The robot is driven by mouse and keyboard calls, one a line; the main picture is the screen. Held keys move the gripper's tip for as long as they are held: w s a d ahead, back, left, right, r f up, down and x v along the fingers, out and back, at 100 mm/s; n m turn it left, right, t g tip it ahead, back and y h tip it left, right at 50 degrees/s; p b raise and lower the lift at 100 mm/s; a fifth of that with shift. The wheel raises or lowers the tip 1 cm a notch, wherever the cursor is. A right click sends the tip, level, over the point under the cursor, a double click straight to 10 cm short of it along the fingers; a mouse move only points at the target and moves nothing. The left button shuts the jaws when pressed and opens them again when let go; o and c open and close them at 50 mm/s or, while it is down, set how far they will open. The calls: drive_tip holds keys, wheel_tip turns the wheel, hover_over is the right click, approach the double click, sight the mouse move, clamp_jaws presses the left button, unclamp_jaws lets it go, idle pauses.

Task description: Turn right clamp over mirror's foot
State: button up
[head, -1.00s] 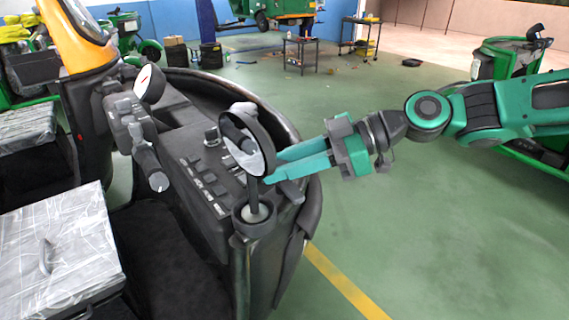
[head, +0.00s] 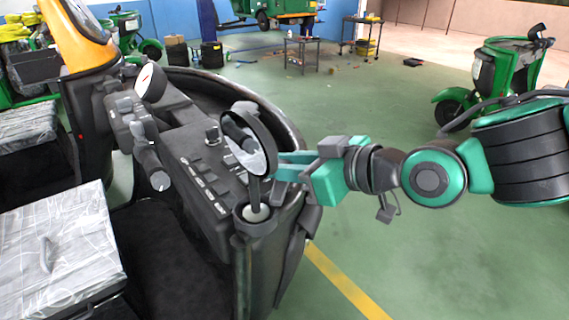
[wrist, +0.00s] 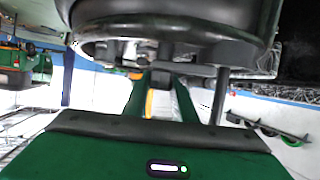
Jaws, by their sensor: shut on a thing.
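The round mirror (head: 247,153) with a black rim stands upright on a thin stem at the dashboard's right end. Its round foot (head: 256,213) sits in a dark cup-like mount below. My gripper (head: 282,166) comes in from the right, with its fingertips beside the stem and partly behind the mirror. In the wrist view, my gripper's teal fingers (wrist: 160,92) are shut on a small dark piece, which seems to be the right clamp (wrist: 161,74). The mirror's rim and the stem (wrist: 220,96) show close by. The clamp's shape and its exact angle over the foot are hidden.
The rickshaw's dashboard (head: 200,170) with its switches lies left of my gripper. A wrapped seat (head: 60,245) is at the lower left. Another green vehicle (head: 505,75) stands at the back right. The green floor between is mostly clear.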

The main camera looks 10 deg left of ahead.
drive_tip(key=shift+r+m+t+h, duration=0.2)
drive_tip(key=shift+m+t+h, duration=0.6)
drive_tip(key=shift+m+t, duration=0.4)
drive_tip(key=shift+w, duration=0.1)
drive_tip(key=shift+w+m+t+h, duration=0.1)
drive_tip(key=shift+m+t+h, duration=0.3)
drive_tip(key=o, duration=1)
drive_tip(key=shift+o, duration=0.2)
drive_tip(key=shift+f, duration=0.1)
